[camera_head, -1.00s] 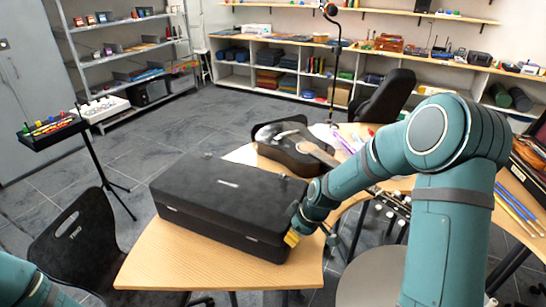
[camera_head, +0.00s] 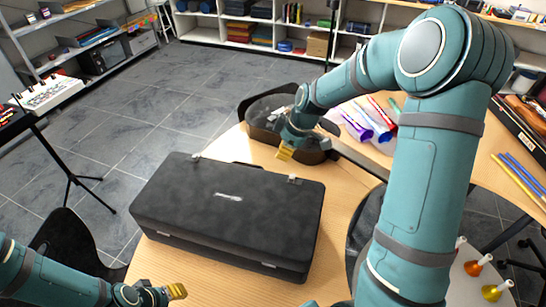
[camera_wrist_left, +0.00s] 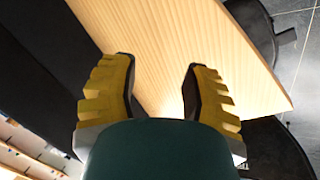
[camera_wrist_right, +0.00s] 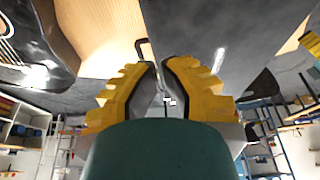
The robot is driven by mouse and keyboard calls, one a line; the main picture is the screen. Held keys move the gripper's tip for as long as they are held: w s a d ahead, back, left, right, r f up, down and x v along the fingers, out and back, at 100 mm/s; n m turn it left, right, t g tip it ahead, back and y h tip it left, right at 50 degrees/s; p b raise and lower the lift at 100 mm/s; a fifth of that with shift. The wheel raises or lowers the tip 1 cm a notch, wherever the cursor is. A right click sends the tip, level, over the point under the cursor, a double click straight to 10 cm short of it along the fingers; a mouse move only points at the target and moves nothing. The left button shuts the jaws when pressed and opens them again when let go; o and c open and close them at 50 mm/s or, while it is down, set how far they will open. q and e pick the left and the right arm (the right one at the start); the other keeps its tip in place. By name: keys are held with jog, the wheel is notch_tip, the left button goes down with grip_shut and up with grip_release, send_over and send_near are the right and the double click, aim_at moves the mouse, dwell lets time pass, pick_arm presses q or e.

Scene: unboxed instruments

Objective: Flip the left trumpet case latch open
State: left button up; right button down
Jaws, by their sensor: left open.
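The black trumpet case (camera_head: 228,205) lies closed on the wooden table, with its handle (camera_head: 250,165) on the far edge. Two small silver latches show at that edge: the left latch (camera_head: 196,157) and the right latch (camera_head: 293,179). I cannot tell how the left latch stands. My right gripper (camera_head: 285,153) is beyond the far edge, apart from the case, near the right latch. In the right wrist view its fingertips (camera_wrist_right: 159,64) nearly meet, holding nothing; the case handle (camera_wrist_right: 142,48) shows just past them. My left gripper (camera_head: 176,291) is open and empty at the table's near side.
Bare table (camera_head: 335,215) shows to the right of the trumpet case. A music stand (camera_head: 62,165) stands at the left.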

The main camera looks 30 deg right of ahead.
aim_at(281, 176)
pick_arm(q)
jog(key=shift+w, duration=0.65)
jog(key=shift+s, duration=0.2)
jog(key=shift+w+f, duration=0.1)
jog(key=shift+f, duration=0.05)
pick_arm(e)
jog(key=x, duration=0.7)
jog(key=w+x, duration=0.1)
jog(key=x, duration=0.2)
jog(key=shift+f, duration=0.1)
pick_arm(q)
jog(key=shift+r, duration=0.2)
pick_arm(e)
jog(key=shift+s+d, duration=1.1)
jog(key=shift+d, duration=0.1)
jog(key=shift+s+d, duration=0.2)
